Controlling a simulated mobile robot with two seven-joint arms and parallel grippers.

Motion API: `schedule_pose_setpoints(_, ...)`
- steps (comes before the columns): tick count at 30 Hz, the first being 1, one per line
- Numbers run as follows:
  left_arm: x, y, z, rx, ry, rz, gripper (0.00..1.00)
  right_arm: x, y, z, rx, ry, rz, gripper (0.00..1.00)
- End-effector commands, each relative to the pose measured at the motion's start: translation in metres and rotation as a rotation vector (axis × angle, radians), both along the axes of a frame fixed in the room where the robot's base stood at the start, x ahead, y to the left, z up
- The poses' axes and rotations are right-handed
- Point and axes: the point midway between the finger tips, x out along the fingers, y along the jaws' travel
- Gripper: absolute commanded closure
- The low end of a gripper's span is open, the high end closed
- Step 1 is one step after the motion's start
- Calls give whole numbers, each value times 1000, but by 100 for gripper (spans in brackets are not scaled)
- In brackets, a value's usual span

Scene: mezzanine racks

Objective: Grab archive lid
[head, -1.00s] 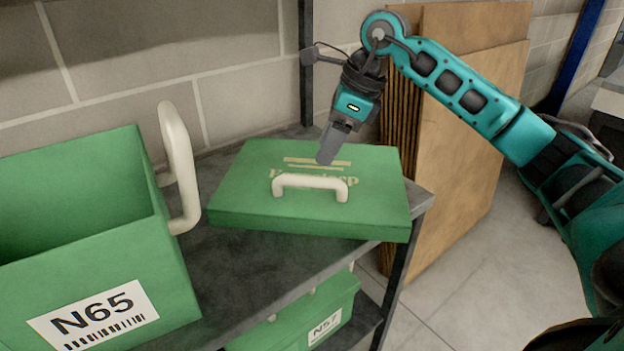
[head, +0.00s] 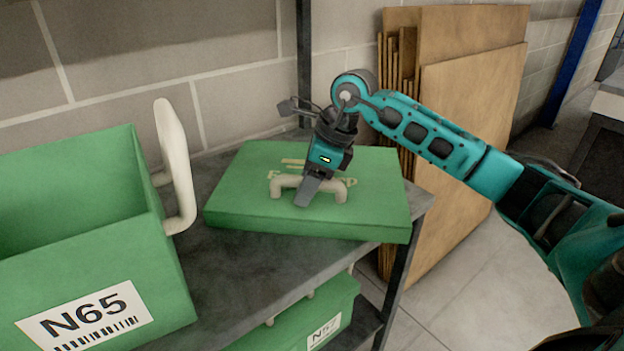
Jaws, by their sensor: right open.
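The archive lid (head: 375,205) is a flat green lid with a cream handle (head: 336,190) on top. It lies on the grey shelf, right of the open green box. My right gripper (head: 306,197) has come down over the lid, and its fingers are at the middle of the handle, pointing downward. It is open; the near finger hides part of the handle's bar and the lettering behind. I cannot tell whether the fingers touch the handle. My left gripper is not in view.
An open green box (head: 98,262) labelled N65, with a cream side handle (head: 178,165), stands left of the lid. Another green box (head: 305,315) is on the level below. A shelf post (head: 304,65) rises behind the lid. Brown boards (head: 465,110) lean on the wall at right.

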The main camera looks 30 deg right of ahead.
Motion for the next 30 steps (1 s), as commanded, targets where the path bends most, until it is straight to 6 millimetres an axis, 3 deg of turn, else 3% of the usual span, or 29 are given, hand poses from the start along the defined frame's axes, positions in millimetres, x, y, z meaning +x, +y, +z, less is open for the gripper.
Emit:
schedule_pose_setpoints(10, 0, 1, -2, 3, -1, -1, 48, 0, 0, -2, 0, 0, 0, 49)
schedule_pose_setpoints(26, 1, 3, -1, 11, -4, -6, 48, 0, 0, -2, -1, 1, 0, 100)
schedule_pose_setpoints(30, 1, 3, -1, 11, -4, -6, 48, 0, 0, -1, 0, 0, 0, 100)
